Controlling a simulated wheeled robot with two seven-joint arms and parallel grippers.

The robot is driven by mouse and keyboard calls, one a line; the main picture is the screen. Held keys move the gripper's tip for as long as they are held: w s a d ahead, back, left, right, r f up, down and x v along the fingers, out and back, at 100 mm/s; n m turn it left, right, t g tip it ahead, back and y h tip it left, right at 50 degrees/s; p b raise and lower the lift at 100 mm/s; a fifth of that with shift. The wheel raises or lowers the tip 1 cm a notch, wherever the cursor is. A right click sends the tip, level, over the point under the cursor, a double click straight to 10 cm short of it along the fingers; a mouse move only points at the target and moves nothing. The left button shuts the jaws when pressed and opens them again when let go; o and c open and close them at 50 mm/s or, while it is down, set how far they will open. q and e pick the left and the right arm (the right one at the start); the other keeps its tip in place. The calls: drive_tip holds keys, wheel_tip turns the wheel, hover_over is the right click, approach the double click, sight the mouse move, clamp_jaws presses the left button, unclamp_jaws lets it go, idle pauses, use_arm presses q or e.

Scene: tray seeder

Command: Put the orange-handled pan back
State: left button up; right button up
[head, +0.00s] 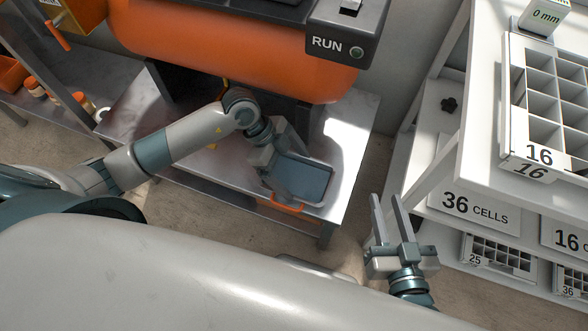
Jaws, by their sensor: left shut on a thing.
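The orange-handled pan (310,183) is a shallow, blue-grey tray with a pale rim. It is at or just above the metal bench top, below the large orange drum; I cannot tell whether it touches the bench. Its orange handle (288,208) faces the front edge of the bench. My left gripper (280,192) reaches in from the left and is shut on the pan near its handle side, and its fingers hide part of the pan. My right gripper (388,203) is open and empty, fingers pointing up, right of the bench.
The orange drum (240,60) and the RUN panel (340,35) overhang the metal bench (342,165). At right, a white rack holds celled trays marked 16 (510,150) and a "36 CELLS" label (475,205). Small jars (80,98) stand on a shelf at left.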

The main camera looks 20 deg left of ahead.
use_arm(q)
drive_tip(key=o, duration=1.1)
drive_tip(key=shift+r, duration=0.1)
drive_tip(key=shift+a+r, duration=0.15)
drive_tip(key=shift+p+v, duration=1.15)
drive_tip(key=shift+v, duration=4.6)
use_arm(e)
drive_tip(key=s+d+f+g+h, duration=0.1)
drive_tip(key=s+d+f+g, duration=0.1)
drive_tip(key=s+f+g, duration=0.2)
drive_tip(key=shift+d+f+g, duration=0.3)
drive_tip(key=shift+d+f, duration=0.05)
drive_tip(key=shift+f, duration=1.05)
